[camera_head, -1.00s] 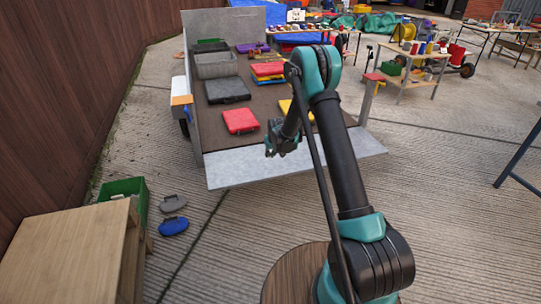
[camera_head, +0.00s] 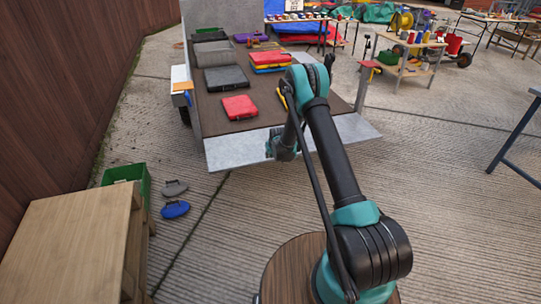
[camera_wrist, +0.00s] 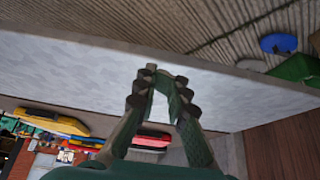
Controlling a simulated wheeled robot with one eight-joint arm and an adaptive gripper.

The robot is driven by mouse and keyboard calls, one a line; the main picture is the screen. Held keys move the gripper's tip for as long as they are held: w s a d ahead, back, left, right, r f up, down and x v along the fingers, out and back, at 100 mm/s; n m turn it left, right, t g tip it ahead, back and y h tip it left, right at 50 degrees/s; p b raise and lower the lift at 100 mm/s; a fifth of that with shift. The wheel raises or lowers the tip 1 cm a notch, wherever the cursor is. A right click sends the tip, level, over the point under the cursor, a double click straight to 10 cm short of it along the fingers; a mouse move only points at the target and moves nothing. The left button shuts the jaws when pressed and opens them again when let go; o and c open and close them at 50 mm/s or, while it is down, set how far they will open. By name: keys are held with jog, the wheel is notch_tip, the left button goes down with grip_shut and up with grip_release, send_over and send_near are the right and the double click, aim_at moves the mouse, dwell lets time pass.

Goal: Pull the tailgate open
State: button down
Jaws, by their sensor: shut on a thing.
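The tailgate (camera_head: 232,153) is a pale grey panel at the near end of the trailer, sloping out and down from the bed in the head view. In the wrist view the tailgate (camera_wrist: 60,75) fills a broad band across the picture. My gripper (camera_head: 282,154) is at its outer edge, around the middle of its width. In the wrist view my gripper's (camera_wrist: 158,73) fingertips meet at that edge and are shut on it. The exact contact is partly hidden by the fingers. My arm hides part of the tailgate in the head view.
The trailer bed (camera_head: 215,115) carries a red case (camera_head: 240,106), a dark case (camera_head: 227,78) and other cases. Concrete in front of the tailgate is clear.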

jog(key=s+d+r+m, duration=0.1)
jog(key=s+d+r, duration=0.3)
jog(key=s+r, duration=0.45)
jog(key=s+d+r, duration=0.5)
jog(key=s+r, duration=0.3)
jog(key=r, duration=0.2)
jog(key=s+d+r+m, duration=0.1)
jog(key=s+d+r, duration=0.3)
jog(key=s+r, duration=0.45)
jog(key=s+d+h, duration=0.1)
jog(key=s+d, duration=0.2)
jog(key=s, duration=0.9)
jog(key=s+d+r+m+g, duration=0.1)
jog(key=s+d, duration=0.3)
jog(key=s, duration=0.8)
jog(key=shift+s+r+m+g+h, duration=0.25)
jog(key=shift+r+m+g+h, duration=0.05)
jog(key=shift+h, duration=0.1)
